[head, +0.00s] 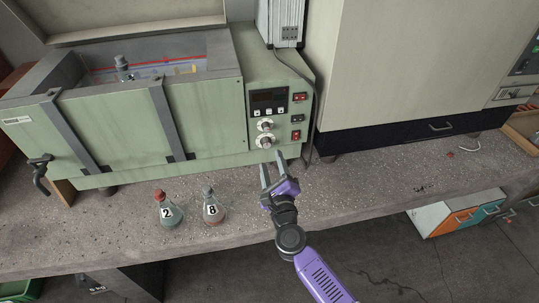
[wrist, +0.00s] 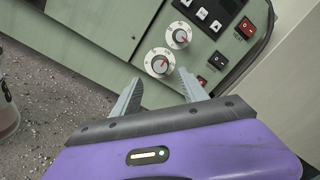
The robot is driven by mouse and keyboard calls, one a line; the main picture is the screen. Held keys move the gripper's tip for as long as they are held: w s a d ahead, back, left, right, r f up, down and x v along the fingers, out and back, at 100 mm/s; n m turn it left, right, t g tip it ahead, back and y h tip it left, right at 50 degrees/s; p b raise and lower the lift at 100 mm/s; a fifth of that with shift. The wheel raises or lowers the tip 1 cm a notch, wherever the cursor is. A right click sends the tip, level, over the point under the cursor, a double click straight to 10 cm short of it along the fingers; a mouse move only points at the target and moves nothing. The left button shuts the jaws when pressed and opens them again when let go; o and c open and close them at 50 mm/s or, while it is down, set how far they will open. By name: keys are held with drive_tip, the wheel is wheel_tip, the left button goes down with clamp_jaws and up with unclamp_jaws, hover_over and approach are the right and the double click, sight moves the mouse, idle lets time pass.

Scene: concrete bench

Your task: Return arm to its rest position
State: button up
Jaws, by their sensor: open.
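My gripper (head: 274,170) is purple with grey fingers and hangs over the concrete bench (head: 350,190), in front of the green machine's control panel. In the wrist view its two fingers (wrist: 163,95) stand apart with nothing between them. Two dials and several switches of the panel lie beyond the fingertips. My arm reaches in from the lower right of the head view.
Flask 2 (head: 168,211) with a red stopper and flask 8 (head: 212,209) with a grey stopper stand left of my gripper. The green bath (head: 120,125) is open-topped, with a stoppered vessel (head: 123,66) inside. A large cabinet (head: 410,60) stands right. The bench right of my gripper is mostly clear.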

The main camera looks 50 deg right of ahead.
drive_tip(key=shift+v, duration=0.8)
drive_tip(key=s+a+r+n+t+y, duration=0.4)
drive_tip(key=s+a+r+n, duration=0.4)
drive_tip(key=n, duration=0.9)
drive_tip(key=s+a+n+g+y, duration=0.1)
drive_tip(key=s+a+n, duration=0.3)
drive_tip(key=s, duration=0.4)
drive_tip(key=s+a+n+g+y, duration=0.1)
drive_tip(key=s+a+n+y, duration=0.2)
drive_tip(key=s+n, duration=0.4)
drive_tip(key=s+a+n+g+y, duration=0.2)
drive_tip(key=s+a+n, duration=0.3)
drive_tip(key=s, duration=0.5)
drive_tip(key=shift+s+a+n+y, duration=0.2)
drive_tip(key=shift+s+n+y, duration=0.1)
drive_tip(key=shift+c, duration=0.4)
